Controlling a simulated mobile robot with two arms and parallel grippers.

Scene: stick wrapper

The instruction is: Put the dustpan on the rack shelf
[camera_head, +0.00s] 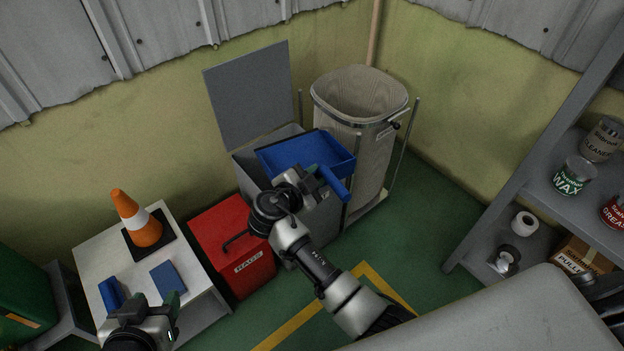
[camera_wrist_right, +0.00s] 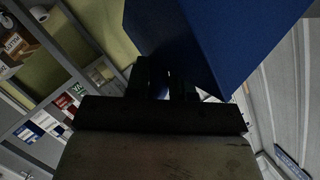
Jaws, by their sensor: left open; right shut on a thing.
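The blue dustpan (camera_head: 303,152) is in my right gripper (camera_head: 316,178), above the open grey bin in the head view. Its blue handle (camera_head: 335,186) points down and to the right, by the fingers. In the right wrist view the dustpan (camera_wrist_right: 235,40) fills the upper right, and the dark right gripper (camera_wrist_right: 168,82) is shut on it; the exact contact is too dark to see. The grey rack shelf (camera_head: 545,183) stands at the right, apart from the dustpan. My left gripper (camera_head: 145,308) is open at the lower left, by the white table's front.
The shelf holds cans (camera_head: 574,174); rolls (camera_head: 524,223) and a box (camera_head: 583,257) stand below. A red bin (camera_head: 232,240), grey bin (camera_head: 318,222) and bag cart (camera_head: 360,110) line the wall.

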